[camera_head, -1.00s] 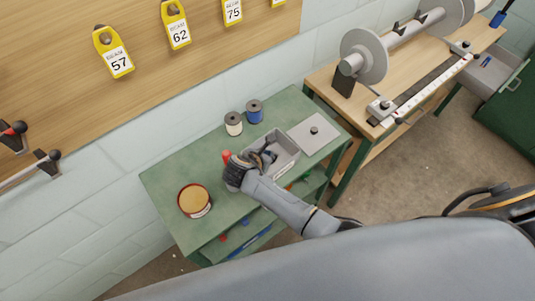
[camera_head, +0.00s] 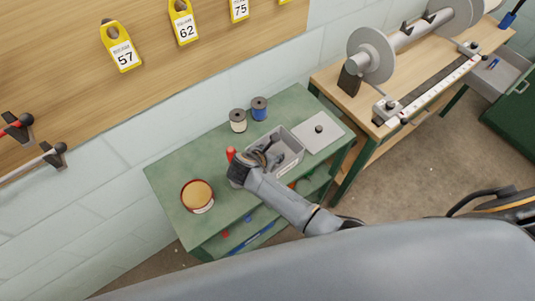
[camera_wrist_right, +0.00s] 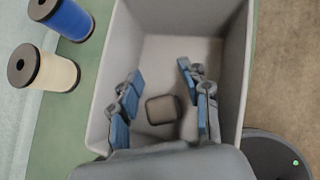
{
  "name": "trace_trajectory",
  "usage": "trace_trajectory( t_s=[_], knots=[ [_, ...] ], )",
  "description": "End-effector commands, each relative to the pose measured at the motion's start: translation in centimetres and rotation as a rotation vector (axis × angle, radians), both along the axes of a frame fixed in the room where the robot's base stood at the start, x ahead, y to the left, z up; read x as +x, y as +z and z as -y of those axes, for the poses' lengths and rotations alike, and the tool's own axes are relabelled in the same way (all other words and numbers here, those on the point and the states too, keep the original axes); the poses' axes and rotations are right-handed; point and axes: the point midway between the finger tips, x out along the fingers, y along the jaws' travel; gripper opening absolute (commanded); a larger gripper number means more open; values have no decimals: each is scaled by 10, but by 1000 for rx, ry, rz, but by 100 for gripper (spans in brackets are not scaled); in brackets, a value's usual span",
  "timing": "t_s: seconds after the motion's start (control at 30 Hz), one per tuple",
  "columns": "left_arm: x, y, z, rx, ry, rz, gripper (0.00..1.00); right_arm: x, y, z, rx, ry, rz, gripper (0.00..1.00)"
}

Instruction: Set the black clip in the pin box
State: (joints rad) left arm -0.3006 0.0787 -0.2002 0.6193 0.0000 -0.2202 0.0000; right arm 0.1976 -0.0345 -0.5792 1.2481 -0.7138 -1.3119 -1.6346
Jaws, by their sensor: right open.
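The pin box (camera_head: 291,147) is an open grey box on the green bench; it fills much of the right wrist view (camera_wrist_right: 178,22). My right gripper (camera_head: 268,158) is over and inside the box. In the wrist view its blue-padded fingers (camera_wrist_right: 162,78) are spread apart with nothing between the pads. A small dark square piece (camera_wrist_right: 162,109), which looks like the black clip, lies on the box floor between the fingers, apart from both. The clip cannot be made out in the head view. My left gripper is not in view.
A white spool (camera_head: 238,121) and a blue spool (camera_head: 259,109) stand behind the box. A round tin (camera_head: 197,196) stands at the left, and a red object (camera_head: 231,154) is beside the gripper.

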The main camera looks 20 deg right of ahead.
Motion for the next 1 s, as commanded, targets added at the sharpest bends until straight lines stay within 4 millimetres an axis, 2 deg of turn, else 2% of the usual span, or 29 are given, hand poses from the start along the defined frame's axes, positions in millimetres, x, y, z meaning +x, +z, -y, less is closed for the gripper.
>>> trace_trajectory(
  t_s=[0.17,0.4,0.6,0.8,1.0],
  knots=[
    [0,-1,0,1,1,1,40,-12,16,-13,3,1,1,46],
    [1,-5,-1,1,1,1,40,-39,53,-39,4,1,2,46],
    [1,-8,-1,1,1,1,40,-54,75,-54,3,1,1,46],
    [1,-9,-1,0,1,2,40,-60,84,-59,1,-1,0,46],
    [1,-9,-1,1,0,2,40,-60,84,-60,0,0,0,46]
  ],
)
